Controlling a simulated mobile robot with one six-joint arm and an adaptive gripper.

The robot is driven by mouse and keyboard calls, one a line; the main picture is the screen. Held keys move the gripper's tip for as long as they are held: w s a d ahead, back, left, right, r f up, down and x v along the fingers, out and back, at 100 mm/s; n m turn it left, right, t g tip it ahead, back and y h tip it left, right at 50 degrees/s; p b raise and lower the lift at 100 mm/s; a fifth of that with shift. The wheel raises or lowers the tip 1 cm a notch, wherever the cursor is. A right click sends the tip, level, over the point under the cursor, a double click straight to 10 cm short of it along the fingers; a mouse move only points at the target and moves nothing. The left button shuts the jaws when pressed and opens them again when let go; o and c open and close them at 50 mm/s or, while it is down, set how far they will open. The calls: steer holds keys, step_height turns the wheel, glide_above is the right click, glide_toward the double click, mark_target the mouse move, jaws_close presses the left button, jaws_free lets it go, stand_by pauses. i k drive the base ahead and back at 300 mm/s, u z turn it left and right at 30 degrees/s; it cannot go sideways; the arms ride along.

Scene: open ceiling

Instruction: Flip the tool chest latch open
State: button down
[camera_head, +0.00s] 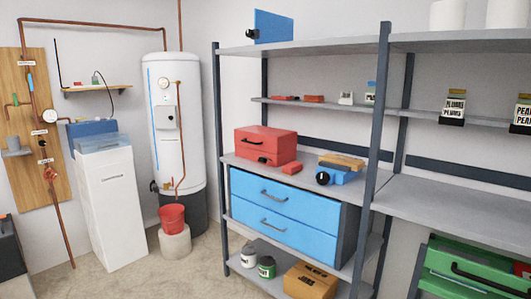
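Several box-like things could be the tool chest, and I cannot tell which. A red box (265,144) with a dark handle sits closed on the middle shelf. Below it is a blue chest (290,200) with two shut drawers, each with a dark handle. A green chest (440,258) with a long black handle is at the lower right, cut off by the picture edge. The red box shows a small dark spot low on its front, too small to identify. No latch can be made out clearly. My gripper is not in view.
A grey shelf unit with dark posts (374,140) fills the right side. A blue tool (338,176) and a wood piece (341,161) lie beside the red box. A white tank (160,110), white cabinet (108,200) and red bucket (172,218) stand left. Floor (190,270) in front is bare.

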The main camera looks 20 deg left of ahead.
mark_target(263, 159)
steer(key=k, duration=0.95)
steer(key=u, duration=0.15)
steer(key=i, duration=0.5)
steer(key=u, duration=0.4)
steer(key=i, duration=1.8)
steer(key=z, duration=0.7)
